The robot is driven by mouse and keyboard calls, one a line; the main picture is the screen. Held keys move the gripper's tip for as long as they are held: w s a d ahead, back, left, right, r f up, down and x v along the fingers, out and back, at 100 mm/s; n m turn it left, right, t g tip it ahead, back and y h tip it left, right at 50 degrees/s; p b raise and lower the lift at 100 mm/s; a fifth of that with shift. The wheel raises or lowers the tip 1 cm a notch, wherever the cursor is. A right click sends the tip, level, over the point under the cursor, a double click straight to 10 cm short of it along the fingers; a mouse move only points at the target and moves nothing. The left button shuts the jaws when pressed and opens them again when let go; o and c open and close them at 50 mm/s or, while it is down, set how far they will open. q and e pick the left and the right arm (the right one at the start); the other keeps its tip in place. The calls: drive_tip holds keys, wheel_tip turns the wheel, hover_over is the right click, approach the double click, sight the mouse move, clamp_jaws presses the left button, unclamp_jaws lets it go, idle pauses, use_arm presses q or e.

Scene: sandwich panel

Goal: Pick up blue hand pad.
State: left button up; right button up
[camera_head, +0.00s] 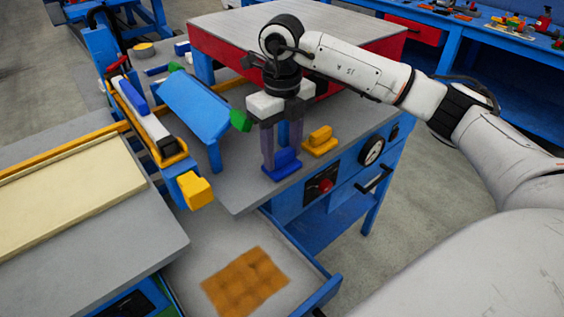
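The blue hand pad (283,168) lies on the grey worktop near its front edge, with a flat base and a raised grip on top. My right gripper (282,153) points straight down over it. Its two dark fingers stand apart, with the fingertips down at the pad's raised grip, and they partly hide it. I see no clear sign that the fingers press on the pad. The pad still appears to rest on the worktop. My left gripper is not in view.
A yellow hand pad (320,141) sits close to the right of the blue one. A tilted blue panel (194,104) with a green end block (240,120) stands to the left. A red-sided table (230,58) is behind. An open drawer with a brown patch (245,282) is below.

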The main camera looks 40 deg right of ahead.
drive_tip(key=shift+c, duration=0.5)
drive_tip(key=shift+r, duration=0.1)
drive_tip(key=shift+r, duration=0.2)
wheel_tip(320, 180, up, 8)
drive_tip(key=shift+f, duration=0.15)
wheel_tip(320, 180, up, 19)
drive_tip(key=p, duration=0.6)
hover_over(282, 153)
drive_tip(key=shift+r, duration=0.35)
